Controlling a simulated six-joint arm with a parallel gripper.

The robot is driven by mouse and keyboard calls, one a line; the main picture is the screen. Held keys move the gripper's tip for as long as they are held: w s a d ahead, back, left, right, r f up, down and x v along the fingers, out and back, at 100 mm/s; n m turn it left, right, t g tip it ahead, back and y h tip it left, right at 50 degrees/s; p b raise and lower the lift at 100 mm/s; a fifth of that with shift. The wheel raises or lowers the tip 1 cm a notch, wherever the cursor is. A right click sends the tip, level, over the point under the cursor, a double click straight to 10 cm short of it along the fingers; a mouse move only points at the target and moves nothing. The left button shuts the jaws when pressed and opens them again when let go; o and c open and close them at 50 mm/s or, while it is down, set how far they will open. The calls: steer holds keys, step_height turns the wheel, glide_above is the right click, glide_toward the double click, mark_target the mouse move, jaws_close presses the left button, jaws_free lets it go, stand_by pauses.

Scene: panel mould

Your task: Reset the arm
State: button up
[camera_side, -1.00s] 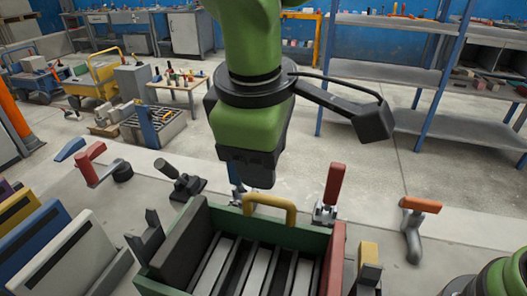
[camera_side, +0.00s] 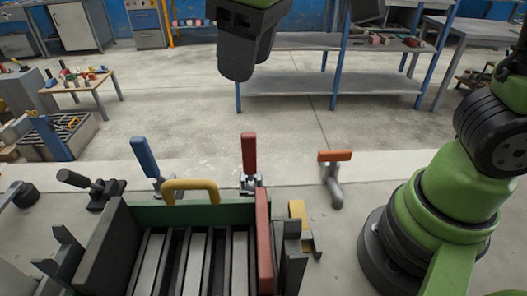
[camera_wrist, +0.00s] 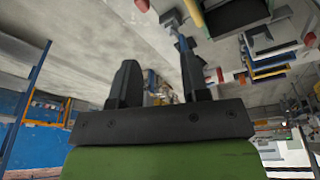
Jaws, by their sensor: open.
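My gripper (camera_side: 237,62) is at the top of the side view, pointing down, well above the floor and apart from the mould. In the wrist view my gripper (camera_wrist: 158,80) shows two dark fingers spread apart with nothing between them. The panel mould (camera_side: 190,214) is at the bottom of the side view. It has a green back wall, a red wall (camera_side: 264,240) on the right, a dark wall on the left and several pale slats inside. A yellow handle (camera_side: 188,186) stands at the green wall. The mould's near part is cut off by the frame.
Behind the mould stand clamps with a blue handle (camera_side: 145,157), a red handle (camera_side: 249,152) and an orange handle (camera_side: 335,156). A black clamp (camera_side: 90,188) is left. A yellow block (camera_side: 300,214) is right. A blue-legged shelf (camera_side: 330,82) stands behind; the floor between is clear.

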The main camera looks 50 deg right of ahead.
steer(key=s+d+m+t+y, duration=0.1)
steer(key=s+d+m+t, duration=0.3)
steer(key=s+d+m, duration=0.4)
steer(key=s+d+r, duration=0.1)
steer(key=s+d, duration=0.1)
steer(key=s, duration=0.1)
steer(key=shift+t, duration=0.3)
